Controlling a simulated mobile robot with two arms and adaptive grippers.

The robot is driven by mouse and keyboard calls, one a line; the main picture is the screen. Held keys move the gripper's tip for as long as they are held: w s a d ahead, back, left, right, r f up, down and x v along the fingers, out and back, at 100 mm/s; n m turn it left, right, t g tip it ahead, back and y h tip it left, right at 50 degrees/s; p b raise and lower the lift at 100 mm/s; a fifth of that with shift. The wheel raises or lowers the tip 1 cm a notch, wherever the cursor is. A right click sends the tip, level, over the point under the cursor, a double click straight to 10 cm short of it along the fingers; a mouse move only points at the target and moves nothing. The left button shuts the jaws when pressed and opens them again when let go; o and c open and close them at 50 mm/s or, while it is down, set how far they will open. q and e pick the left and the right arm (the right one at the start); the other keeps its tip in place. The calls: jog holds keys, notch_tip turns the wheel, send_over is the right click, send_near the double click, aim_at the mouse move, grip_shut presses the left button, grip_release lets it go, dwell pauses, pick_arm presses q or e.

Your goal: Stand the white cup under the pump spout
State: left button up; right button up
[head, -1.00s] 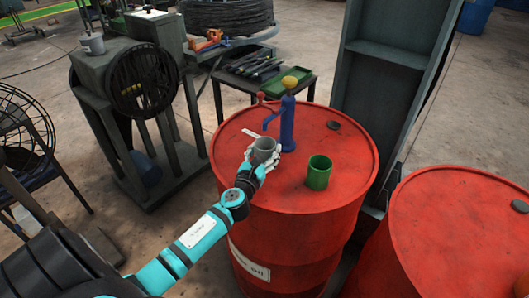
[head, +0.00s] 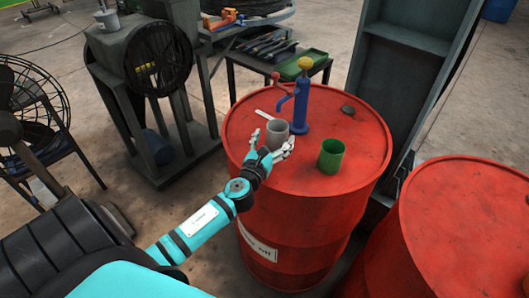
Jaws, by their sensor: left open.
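The light grey cup (head: 277,135), which I take as the white cup, stands upright on the red drum (head: 300,175). The blue pump (head: 301,108) stands on the drum just behind it, with a red handle and a yellow top. The pump spout (head: 281,103) points left and sits just above the cup's mouth in the picture; exact alignment in depth cannot be told. My left gripper (head: 271,147) is open, its fingers spread at the near side of the cup, hiding part of its base. My right gripper is not in view.
A green cup (head: 331,155) stands on the drum to the right. A white strip (head: 264,114) and a dark cap (head: 348,110) lie on the drum top. A second red drum (head: 470,225) is at right. A tool table (head: 285,52) and a fan (head: 158,58) stand behind.

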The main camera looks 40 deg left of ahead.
pick_arm(q)
jog(key=b+v, duration=0.1)
jog(key=v, duration=0.7)
jog(key=shift+s, duration=0.3)
dwell(0.7)
